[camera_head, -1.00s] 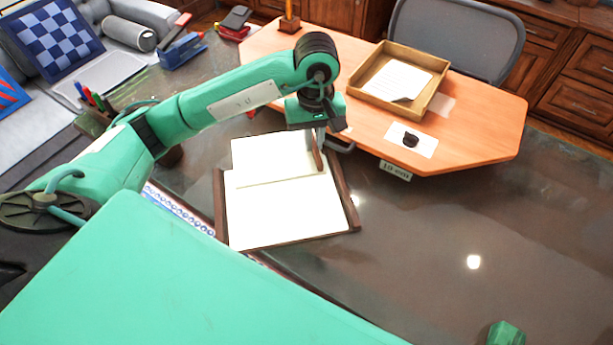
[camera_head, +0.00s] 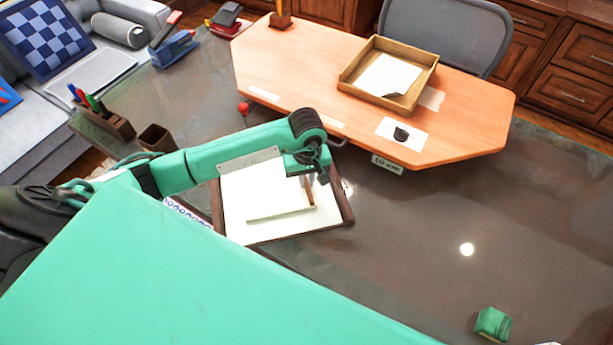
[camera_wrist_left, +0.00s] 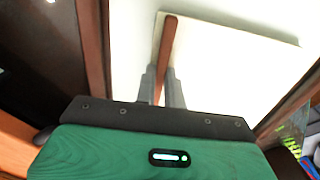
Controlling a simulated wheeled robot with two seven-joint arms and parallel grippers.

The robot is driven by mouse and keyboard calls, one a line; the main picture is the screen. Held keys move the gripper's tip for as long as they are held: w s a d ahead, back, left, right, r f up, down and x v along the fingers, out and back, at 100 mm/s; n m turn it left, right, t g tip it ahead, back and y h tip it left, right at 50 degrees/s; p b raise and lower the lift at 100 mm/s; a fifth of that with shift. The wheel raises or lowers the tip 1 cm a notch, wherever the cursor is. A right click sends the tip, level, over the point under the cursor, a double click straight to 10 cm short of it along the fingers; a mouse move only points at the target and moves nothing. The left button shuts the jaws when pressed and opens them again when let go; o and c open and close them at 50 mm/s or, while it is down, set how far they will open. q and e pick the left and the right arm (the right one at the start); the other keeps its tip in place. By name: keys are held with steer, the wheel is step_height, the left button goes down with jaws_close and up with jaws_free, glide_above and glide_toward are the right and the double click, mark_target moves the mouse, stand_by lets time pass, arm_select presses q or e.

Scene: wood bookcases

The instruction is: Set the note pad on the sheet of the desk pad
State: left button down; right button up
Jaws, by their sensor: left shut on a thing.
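The note pad (camera_head: 276,203) is a thin cream block with a brown strip on its right edge. It is over the white sheet of the desk pad (camera_head: 237,228), which has brown side rails. My left gripper (camera_head: 318,181) is shut on the strip edge of the note pad, seen also in the left wrist view (camera_wrist_left: 225,50) with my left gripper (camera_wrist_left: 162,82). The sheet (camera_wrist_left: 130,35) shows beside and below it there. A dark edge shows along the pad's near side; I cannot tell whether it touches the sheet. My right gripper is not in view.
A raised orange wood top (camera_head: 470,130) stands behind the desk pad, holding a tray with papers (camera_head: 350,85). A pen holder (camera_head: 118,125) and a brown cup (camera_head: 157,138) stand to the left. A green block (camera_head: 493,323) is at lower right.

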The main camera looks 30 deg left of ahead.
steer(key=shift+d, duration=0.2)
arm_select(q)
steer(key=shift+f, duration=0.15)
steer(key=c, duration=1.5)
jaws_free()
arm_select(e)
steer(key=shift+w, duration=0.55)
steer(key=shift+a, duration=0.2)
